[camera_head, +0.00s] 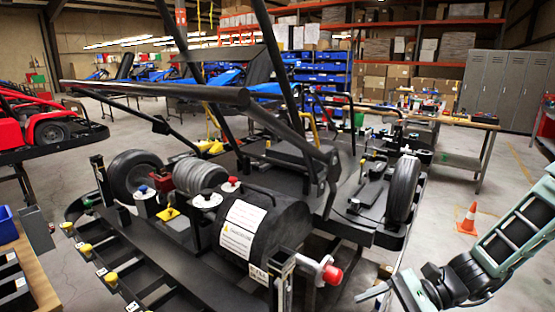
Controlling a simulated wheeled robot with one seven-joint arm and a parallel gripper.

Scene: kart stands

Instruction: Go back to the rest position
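My arm comes in from the right edge, with pale green and black links. My gripper (378,297) is at the bottom edge, right of the middle, pointing left. One pale finger shows clearly; the rest is small and partly cut off by the frame. I cannot tell whether it is open or shut, and I see nothing held in it. It appears in front of and to the right of the black kart chassis (130,262), close to the red-capped part in the picture. I cannot tell the gap in depth.
The kart on its stand fills the middle, with a black cylinder (262,232), a red cap (332,274), wheels and raised bars. An orange cone (468,218) stands on the floor at right. A workbench (462,122) and grey lockers (508,90) are behind. Floor is open around the cone.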

